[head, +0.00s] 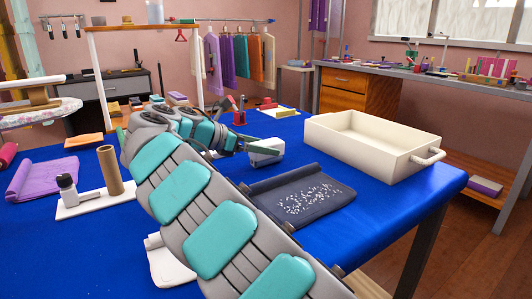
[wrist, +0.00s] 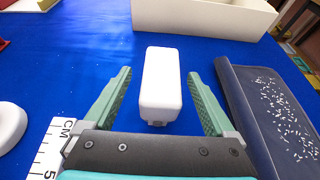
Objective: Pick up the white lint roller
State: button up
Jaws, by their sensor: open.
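A white, block-shaped thing with rounded edges, which I take for the white lint roller (wrist: 162,80), lies on the blue table. A small grey part shows at its near end. My gripper (wrist: 159,74) is open, with one green finger on each side of it and blue cloth visible in both gaps. The fingers do not touch it in the wrist view. In the head view the white lint roller (head: 266,147) shows just right of my arm's end, partly hidden by it; the fingers are hard to make out there.
A dark cloth with white lint specks (wrist: 278,115) lies close to the right finger. A cream tray (head: 366,149) stands beyond. A white ruler (wrist: 42,152) and a round white thing (wrist: 10,126) lie left. A bottle and brown tube stand on the table's left (head: 112,172).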

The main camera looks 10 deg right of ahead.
jog(key=x, duration=0.4)
jog(key=shift+d+f, duration=0.25)
jog(key=shift+d, duration=0.05)
grip_shut()
dwell(0.5)
